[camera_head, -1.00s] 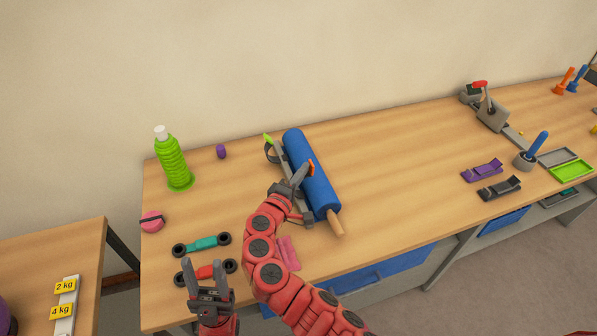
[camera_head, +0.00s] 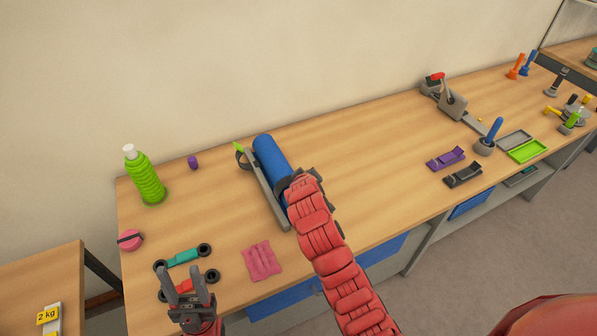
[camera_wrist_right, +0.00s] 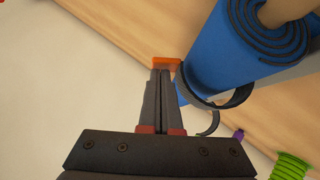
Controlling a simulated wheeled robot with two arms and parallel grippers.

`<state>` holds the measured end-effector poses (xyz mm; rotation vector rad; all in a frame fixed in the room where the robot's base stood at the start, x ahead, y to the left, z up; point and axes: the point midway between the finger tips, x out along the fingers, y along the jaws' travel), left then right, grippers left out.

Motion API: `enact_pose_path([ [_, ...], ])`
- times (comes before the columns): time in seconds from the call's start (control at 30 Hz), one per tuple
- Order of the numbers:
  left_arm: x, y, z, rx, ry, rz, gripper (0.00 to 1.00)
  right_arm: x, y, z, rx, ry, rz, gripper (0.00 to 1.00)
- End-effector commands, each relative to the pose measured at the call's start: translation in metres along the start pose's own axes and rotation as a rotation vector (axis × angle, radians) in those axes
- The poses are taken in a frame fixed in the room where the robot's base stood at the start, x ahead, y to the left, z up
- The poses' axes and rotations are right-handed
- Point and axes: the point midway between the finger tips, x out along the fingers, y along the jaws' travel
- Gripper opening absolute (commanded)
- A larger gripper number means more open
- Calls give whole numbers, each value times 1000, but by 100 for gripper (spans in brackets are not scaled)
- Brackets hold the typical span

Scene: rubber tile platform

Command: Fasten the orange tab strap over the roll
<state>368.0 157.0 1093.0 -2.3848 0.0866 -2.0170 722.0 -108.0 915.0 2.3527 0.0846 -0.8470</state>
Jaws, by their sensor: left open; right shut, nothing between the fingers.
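The blue roll (camera_head: 273,157) lies beside a grey rail (camera_head: 266,190) on the bench; its near part is hidden behind my right arm. In the right wrist view the roll (camera_wrist_right: 218,55) shows its spiral end. The orange tab (camera_wrist_right: 180,62) is right at the fingertips of my right gripper (camera_wrist_right: 163,76), which is shut with nothing between its fingers. I cannot tell whether they touch the tab. A dark curved strap (camera_wrist_right: 236,98) stands off the roll. A green tab (camera_head: 238,147) with a dark loop is at the roll's far end. My left gripper (camera_head: 188,287) is open and empty.
A green bottle (camera_head: 145,177), purple cylinder (camera_head: 193,162) and pink round piece (camera_head: 130,240) stand on the left. A pink cloth (camera_head: 262,261) and a green-handled piece (camera_head: 183,257) lie near the front. Purple (camera_head: 446,158) and black holders are on the right; the bench between is clear.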

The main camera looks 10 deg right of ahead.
Motion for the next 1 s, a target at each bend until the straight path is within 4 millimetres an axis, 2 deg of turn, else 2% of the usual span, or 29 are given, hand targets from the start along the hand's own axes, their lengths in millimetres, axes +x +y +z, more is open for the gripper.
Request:
enact_pose_path([
  [0.27,-7,0,1,0,0,0,50,18,3,18,139,-1,-133,0],
  [0.6,-12,1,2,0,0,0,50,26,0,27,133,-2,-134,0],
  [1.0,-12,1,2,0,0,0,50,28,0,28,132,-2,-133,0],
])
